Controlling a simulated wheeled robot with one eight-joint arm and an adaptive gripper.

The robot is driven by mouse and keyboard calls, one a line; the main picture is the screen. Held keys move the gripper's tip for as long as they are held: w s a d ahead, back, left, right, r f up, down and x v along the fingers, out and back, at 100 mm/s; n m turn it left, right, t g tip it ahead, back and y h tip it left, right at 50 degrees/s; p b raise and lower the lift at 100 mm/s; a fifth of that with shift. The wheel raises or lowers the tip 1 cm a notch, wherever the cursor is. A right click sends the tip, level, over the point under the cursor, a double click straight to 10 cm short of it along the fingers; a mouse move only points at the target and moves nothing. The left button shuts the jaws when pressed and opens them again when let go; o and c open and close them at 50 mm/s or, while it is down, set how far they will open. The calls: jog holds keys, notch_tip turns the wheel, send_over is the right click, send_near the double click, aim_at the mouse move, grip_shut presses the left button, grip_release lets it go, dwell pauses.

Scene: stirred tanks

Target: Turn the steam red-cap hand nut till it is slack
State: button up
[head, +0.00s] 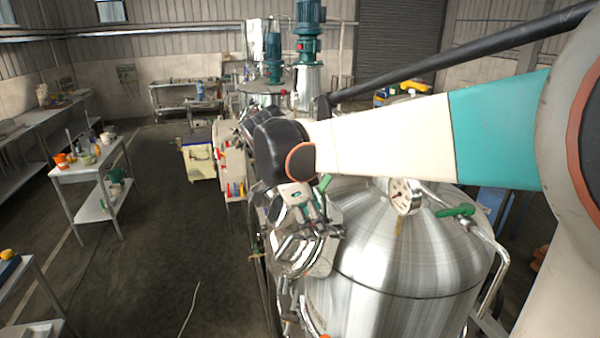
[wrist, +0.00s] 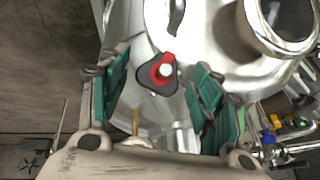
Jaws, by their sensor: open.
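In the wrist view a red-capped hand nut (wrist: 163,70) with a pale round centre and dark lobes sits at the near edge of a steel tank lid (wrist: 210,50). My gripper (wrist: 160,85) is open, with one green-padded finger on each side of the nut and clear gaps between. I cannot tell how far the fingertips are from it in depth. In the head view my gripper (head: 312,222) is small, above the metal fittings at the tank's left side, and the nut cannot be made out there.
The large steel tank (head: 400,270) carries a dial gauge (head: 403,196) and a green-handled valve (head: 455,211). Coloured fittings (wrist: 290,123) lie at the right of the wrist view. A table with pots (head: 90,165) stands at the left, and the floor (head: 150,250) between is mostly clear.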

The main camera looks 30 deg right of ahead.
jog(key=shift+s, duration=0.15)
jog(key=c, duration=1.1)
jog(key=shift+w+f+n+g+b, duration=0.1)
jog(key=shift+w+n+g+b, duration=0.1)
jog(key=shift+n+g+b, duration=0.65)
jog(key=shift+n+g, duration=0.05)
jog(key=shift+n, duration=0.2)
jog(key=o, duration=1.1)
jog(key=shift+w, duration=0.1)
jog(key=v, duration=1.2)
jog(key=shift+d+r, duration=0.2)
